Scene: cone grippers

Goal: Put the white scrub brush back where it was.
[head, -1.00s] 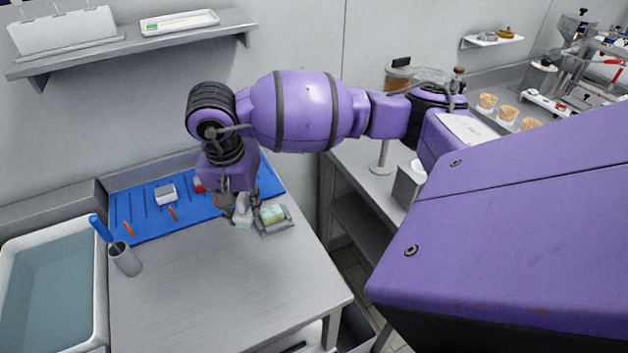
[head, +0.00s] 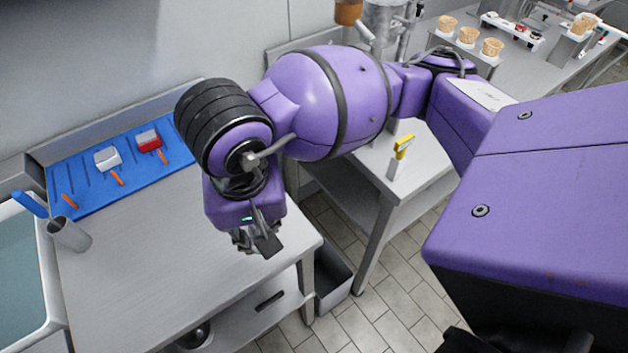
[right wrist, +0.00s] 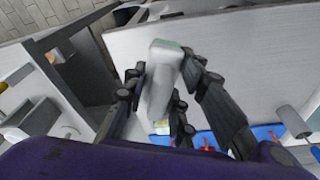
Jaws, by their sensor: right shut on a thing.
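My right gripper (head: 256,240) hangs over the front right part of the steel worktable in the head view. In the right wrist view its fingers (right wrist: 165,78) are shut on a white block with a pale green edge (right wrist: 159,92), which looks like the white scrub brush. The block is held lengthwise between the fingers; in the head view my wrist and gripper hide it. A blue mat (head: 85,180) with dark slots lies at the back of the table. My left gripper is in neither view.
On the mat are a white-topped item (head: 107,157), a red-topped item (head: 149,141) and orange pieces. A grey cup (head: 69,235) with a blue handle stands beside the sink (head: 15,270). The table's front is clear.

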